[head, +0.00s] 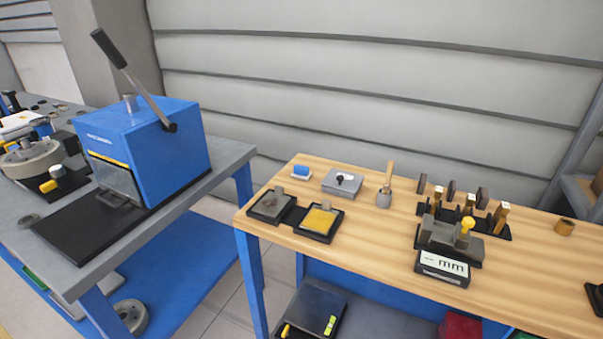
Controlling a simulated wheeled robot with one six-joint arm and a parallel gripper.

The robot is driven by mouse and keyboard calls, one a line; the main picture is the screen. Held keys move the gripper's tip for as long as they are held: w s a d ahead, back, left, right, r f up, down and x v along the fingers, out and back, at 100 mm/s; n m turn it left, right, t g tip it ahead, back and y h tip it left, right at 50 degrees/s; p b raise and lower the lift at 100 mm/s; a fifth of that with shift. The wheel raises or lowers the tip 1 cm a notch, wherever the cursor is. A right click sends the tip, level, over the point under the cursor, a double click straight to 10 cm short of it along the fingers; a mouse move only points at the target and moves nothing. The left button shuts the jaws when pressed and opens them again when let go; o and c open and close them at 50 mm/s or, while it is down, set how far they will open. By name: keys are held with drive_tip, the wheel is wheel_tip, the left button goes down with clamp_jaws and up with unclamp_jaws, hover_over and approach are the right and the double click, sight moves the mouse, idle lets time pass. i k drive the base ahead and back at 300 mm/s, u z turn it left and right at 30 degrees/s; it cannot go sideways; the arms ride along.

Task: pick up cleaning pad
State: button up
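No label marks the cleaning pad, and I cannot tell for sure which thing it is. A small blue block (301,169) with white at its lower edge sits at the back left of the wooden bench (370,237). In front of it, a black double tray (291,215) holds a yellow textured square (320,219) on the right and a grey square (271,204) on the left. Each square has a small grey upright tab at its back edge. My gripper is not in view.
A grey box (342,182) and a wooden-handled brush (385,187) stand right of the blue block. A black rack (488,228) and a gauge reading mm (443,265) are farther right. A blue machine (150,150) with a raised lever stands on the left table.

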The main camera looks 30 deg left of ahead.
sight(303, 172)
drive_tip(key=u, duration=2.1)
drive_tip(key=i, duration=1.4)
drive_tip(key=z, duration=0.95)
